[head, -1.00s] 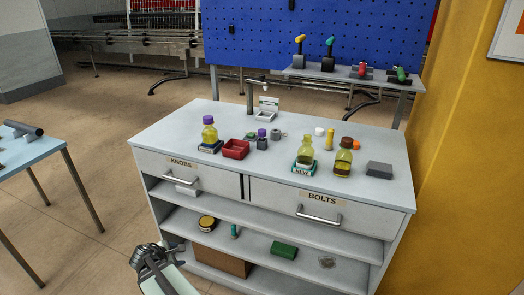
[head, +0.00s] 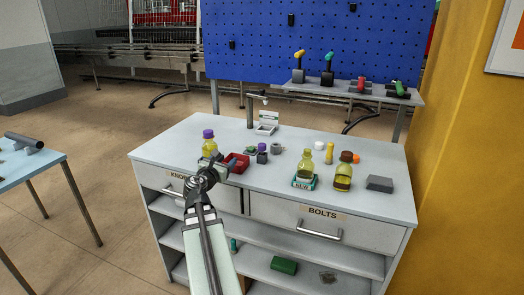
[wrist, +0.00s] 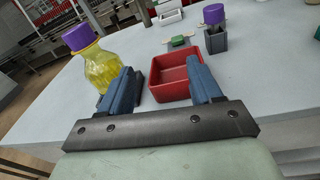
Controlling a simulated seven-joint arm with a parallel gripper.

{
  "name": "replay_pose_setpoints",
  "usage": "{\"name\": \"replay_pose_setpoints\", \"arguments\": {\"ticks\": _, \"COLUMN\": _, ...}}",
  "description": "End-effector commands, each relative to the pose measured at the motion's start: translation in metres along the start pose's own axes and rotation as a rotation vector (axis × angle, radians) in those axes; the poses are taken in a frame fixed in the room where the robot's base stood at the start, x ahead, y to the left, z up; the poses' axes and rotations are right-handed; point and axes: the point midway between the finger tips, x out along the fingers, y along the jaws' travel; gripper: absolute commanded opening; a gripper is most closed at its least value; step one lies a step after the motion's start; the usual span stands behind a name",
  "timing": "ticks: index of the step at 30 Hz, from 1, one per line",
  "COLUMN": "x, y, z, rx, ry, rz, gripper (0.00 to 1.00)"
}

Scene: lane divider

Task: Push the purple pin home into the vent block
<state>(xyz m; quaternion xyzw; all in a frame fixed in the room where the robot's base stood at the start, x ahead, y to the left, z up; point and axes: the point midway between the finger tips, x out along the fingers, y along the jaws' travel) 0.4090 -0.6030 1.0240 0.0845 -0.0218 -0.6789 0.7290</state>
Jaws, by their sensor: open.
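The purple pin (head: 262,147) stands upright at the small dark grey vent block (head: 262,157), on the bench top right of the red tray. In the wrist view the pin's purple head (wrist: 214,14) shows above the grey block (wrist: 217,41). I cannot tell how deep the pin sits. My gripper (head: 216,163) is over the front left of the bench, left of and nearer than the block. In the wrist view my gripper (wrist: 162,70) is open, its two blue fingers apart with nothing held between them. The block lies beyond the right finger.
A red tray (wrist: 170,88) lies just ahead of the fingers. A yellow bottle with a purple cap (wrist: 94,65) stands close by the left finger. Two more bottles (head: 305,165) (head: 343,172) and a grey box (head: 380,184) stand to the right.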

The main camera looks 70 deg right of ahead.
Motion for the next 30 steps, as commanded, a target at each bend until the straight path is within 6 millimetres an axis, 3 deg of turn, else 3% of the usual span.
{"name": "replay_pose_setpoints", "arguments": {"ticks": 9, "x": 0.048, "y": -0.065, "z": 0.012, "rx": -0.092, "ry": -0.050, "rz": 0.068, "gripper": 0.64}}
{"name": "replay_pose_setpoints", "arguments": {"ticks": 15, "x": 0.065, "y": -0.096, "z": 0.016, "rx": -0.139, "ry": -0.068, "rz": 0.106, "gripper": 0.64}}
{"name": "replay_pose_setpoints", "arguments": {"ticks": 21, "x": 0.072, "y": -0.107, "z": 0.018, "rx": -0.159, "ry": -0.074, "rz": 0.123, "gripper": 0.64}}
{"name": "replay_pose_setpoints", "arguments": {"ticks": 30, "x": 0.097, "y": -0.104, "z": 0.019, "rx": -0.160, "ry": -0.074, "rz": 0.125, "gripper": 0.64}}
